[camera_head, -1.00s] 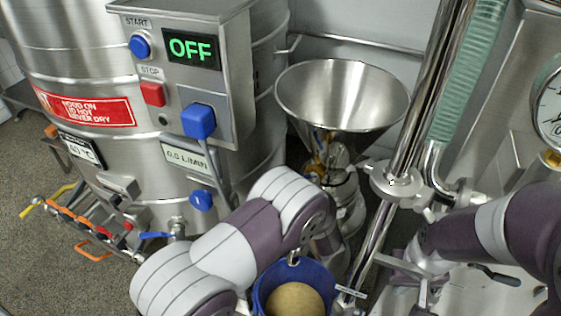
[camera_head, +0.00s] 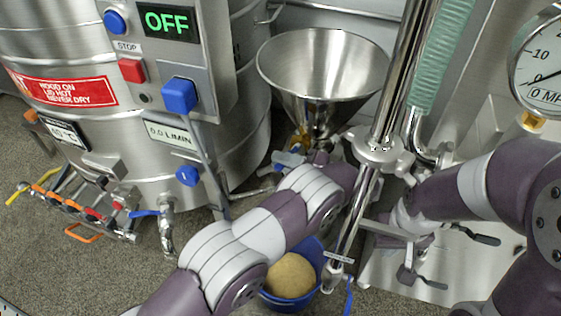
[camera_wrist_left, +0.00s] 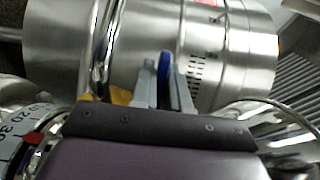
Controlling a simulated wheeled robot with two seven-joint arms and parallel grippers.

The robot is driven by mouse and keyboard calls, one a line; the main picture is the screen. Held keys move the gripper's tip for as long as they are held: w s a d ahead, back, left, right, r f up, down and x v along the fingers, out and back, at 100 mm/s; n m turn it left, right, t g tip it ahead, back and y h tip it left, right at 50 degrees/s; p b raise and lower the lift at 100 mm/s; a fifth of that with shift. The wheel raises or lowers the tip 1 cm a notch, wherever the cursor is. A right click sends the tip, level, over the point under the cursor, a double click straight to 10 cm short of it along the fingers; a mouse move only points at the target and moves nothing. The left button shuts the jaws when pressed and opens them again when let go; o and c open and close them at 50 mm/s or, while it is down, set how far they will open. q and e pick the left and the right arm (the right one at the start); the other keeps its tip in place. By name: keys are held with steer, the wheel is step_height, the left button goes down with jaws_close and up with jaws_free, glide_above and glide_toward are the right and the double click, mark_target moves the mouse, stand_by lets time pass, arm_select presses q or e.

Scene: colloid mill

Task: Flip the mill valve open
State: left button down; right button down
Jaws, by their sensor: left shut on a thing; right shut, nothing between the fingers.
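The steel mill hopper (camera_head: 322,70) stands at the centre of the head view. A blue valve handle (camera_head: 290,158) shows just below it, partly hidden by my left arm. In the left wrist view, my left gripper (camera_wrist_left: 164,92) is shut on the blue handle (camera_wrist_left: 164,66), which stands upright between its two grey fingers. A steel cylindrical body (camera_wrist_left: 130,45) lies right behind it.
A tank control box reads OFF (camera_head: 168,21). A steel pipe (camera_head: 400,90) rises between my arms, near a pressure gauge (camera_head: 540,70). Open floor shows at the lower left.

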arm_select(q)
steer(key=shift+s+d+g, duration=0.1)
steer(key=shift+g, duration=0.2)
steer(key=c, duration=1.2)
jaws_free()
